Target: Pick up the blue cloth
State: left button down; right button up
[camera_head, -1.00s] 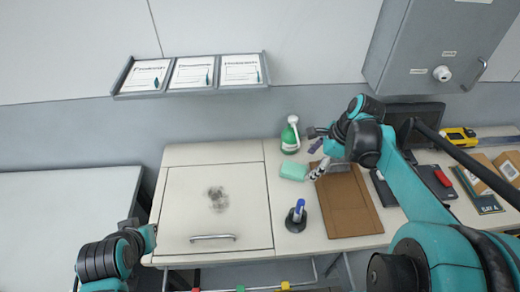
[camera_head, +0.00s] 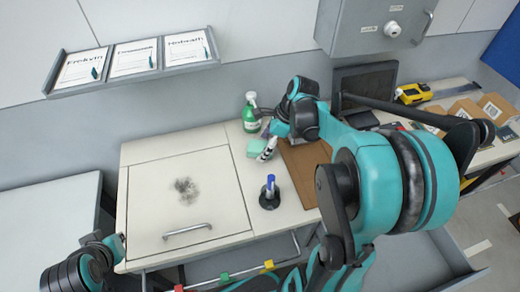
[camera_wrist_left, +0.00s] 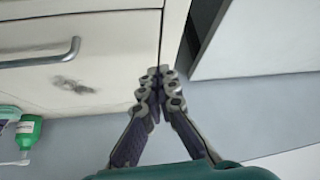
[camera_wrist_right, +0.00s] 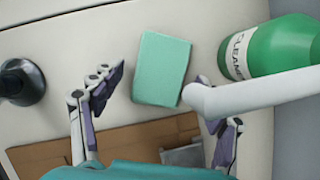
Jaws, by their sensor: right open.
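A mint-green, block-like pad (camera_wrist_right: 162,68) lies flat on the bench and is the only cloth-like thing I make out. It also shows in the head view (camera_head: 253,148), left of my right gripper (camera_head: 266,148). In the right wrist view my right gripper (camera_wrist_right: 165,95) is open and empty, its fingers apart on either side of the pad's near end. A white spray nozzle (camera_wrist_right: 235,97) partly hides one finger. My left gripper (camera_wrist_left: 160,78) has its fingertips together with nothing between them, near the bench's front edge.
A green cleaner bottle (camera_head: 250,120) stands close behind the pad. A dark holder with a blue-topped item (camera_head: 270,192) stands in front. A brown board (camera_head: 303,165) lies right of the pad. The smudged panel (camera_head: 160,205) at left is clear.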

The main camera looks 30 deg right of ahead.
jog(key=c, duration=1.1)
jog(key=shift+c, duration=0.2)
